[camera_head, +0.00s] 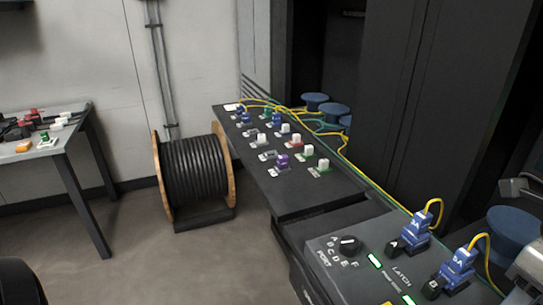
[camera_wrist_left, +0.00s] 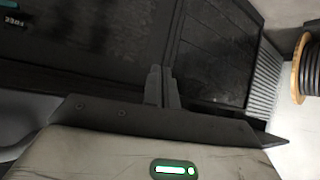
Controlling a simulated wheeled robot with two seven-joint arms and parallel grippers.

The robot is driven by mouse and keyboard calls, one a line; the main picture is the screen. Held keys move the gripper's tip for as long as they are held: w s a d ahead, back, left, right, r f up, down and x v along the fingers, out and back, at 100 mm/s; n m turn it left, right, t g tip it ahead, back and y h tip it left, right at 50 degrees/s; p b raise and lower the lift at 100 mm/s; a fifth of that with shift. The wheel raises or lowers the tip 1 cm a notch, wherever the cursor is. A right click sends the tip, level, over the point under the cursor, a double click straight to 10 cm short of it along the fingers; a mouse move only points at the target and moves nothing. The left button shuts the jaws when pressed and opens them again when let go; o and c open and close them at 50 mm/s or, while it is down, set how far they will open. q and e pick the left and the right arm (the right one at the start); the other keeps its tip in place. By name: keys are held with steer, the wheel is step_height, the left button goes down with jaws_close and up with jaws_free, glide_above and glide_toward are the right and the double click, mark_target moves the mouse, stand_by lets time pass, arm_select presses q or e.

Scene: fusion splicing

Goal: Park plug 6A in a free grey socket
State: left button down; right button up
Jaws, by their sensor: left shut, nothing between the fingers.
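Two blue plugs with yellow cables stand upright in the grey splicer box at the lower right of the head view. One plug (camera_head: 415,227) is at the position marked A, the other (camera_head: 458,268) at B. Their labels are too small to tell which is 6A. The dark panel (camera_head: 340,186) behind holds rows of sockets and plugs. A grey socket (camera_head: 251,133) and another grey socket (camera_head: 267,155) look empty. My left gripper (camera_wrist_left: 162,86) shows only in the left wrist view, fingers together and empty, apart from any plug. My right gripper is not visible.
The box has a port knob (camera_head: 348,244) and lit green indicators. White, blue and purple plugs (camera_head: 283,160) occupy other sockets on the panel. Yellow cables run along the panel's far edge. A cable drum (camera_head: 195,170) stands on the floor beside it. A side table (camera_head: 40,150) is at left.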

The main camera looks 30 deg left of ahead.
steer(key=shift+b, duration=0.3)
stand_by(0.4)
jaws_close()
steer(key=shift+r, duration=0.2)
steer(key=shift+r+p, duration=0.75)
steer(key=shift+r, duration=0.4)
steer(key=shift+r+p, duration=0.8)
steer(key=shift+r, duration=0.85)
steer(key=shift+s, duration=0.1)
